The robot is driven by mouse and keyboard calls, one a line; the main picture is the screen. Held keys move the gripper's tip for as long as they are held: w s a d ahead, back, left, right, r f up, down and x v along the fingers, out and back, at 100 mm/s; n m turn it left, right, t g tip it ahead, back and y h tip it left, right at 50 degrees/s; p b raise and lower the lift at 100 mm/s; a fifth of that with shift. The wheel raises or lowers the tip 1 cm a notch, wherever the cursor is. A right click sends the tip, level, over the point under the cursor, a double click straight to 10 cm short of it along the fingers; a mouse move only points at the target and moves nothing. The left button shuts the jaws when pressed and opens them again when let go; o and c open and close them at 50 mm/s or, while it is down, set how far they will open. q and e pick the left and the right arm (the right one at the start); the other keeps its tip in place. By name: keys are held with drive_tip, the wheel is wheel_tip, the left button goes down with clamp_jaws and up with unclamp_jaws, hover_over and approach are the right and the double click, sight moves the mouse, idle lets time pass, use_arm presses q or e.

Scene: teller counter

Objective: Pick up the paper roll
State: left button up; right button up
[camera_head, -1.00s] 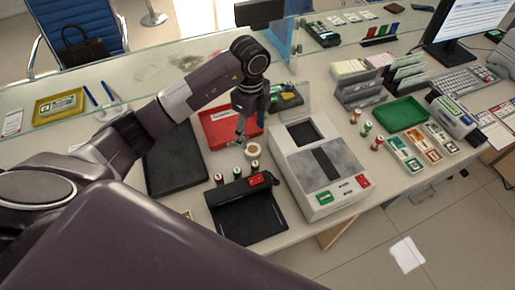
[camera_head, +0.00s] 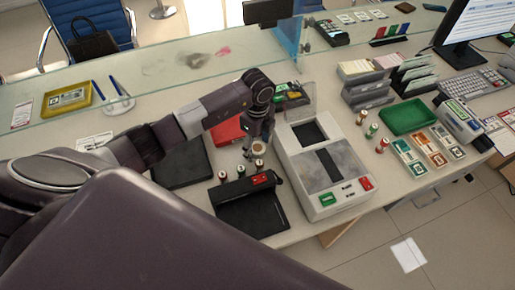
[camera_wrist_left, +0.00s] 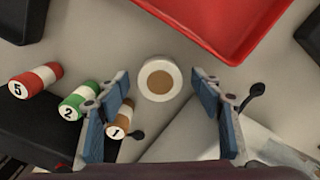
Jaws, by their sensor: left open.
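The paper roll (camera_wrist_left: 160,80) is a white ring with a brown centre. It stands on the counter and is seen from above in the left wrist view. In the head view the roll (camera_head: 258,149) shows only in part below my left gripper (camera_head: 257,144). In the left wrist view the left gripper (camera_wrist_left: 162,92) is open, with one blue-padded finger to each side of the roll and clear space between. Neither finger visibly touches it. My right gripper is not in view.
A red tray (camera_wrist_left: 222,22) lies just beyond the roll. Coin rolls (camera_wrist_left: 80,100) marked 5, 2 and 1 stand close by on the left, near a black device (camera_head: 250,208). A grey-white machine (camera_head: 325,165) stands right of the roll. A glass screen (camera_head: 180,70) runs behind.

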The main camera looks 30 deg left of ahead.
use_arm(q)
drive_tip(key=c, duration=1.2)
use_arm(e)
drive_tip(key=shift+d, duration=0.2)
use_arm(q)
drive_tip(key=shift+r, duration=0.1)
drive_tip(key=shift+c, duration=0.2)
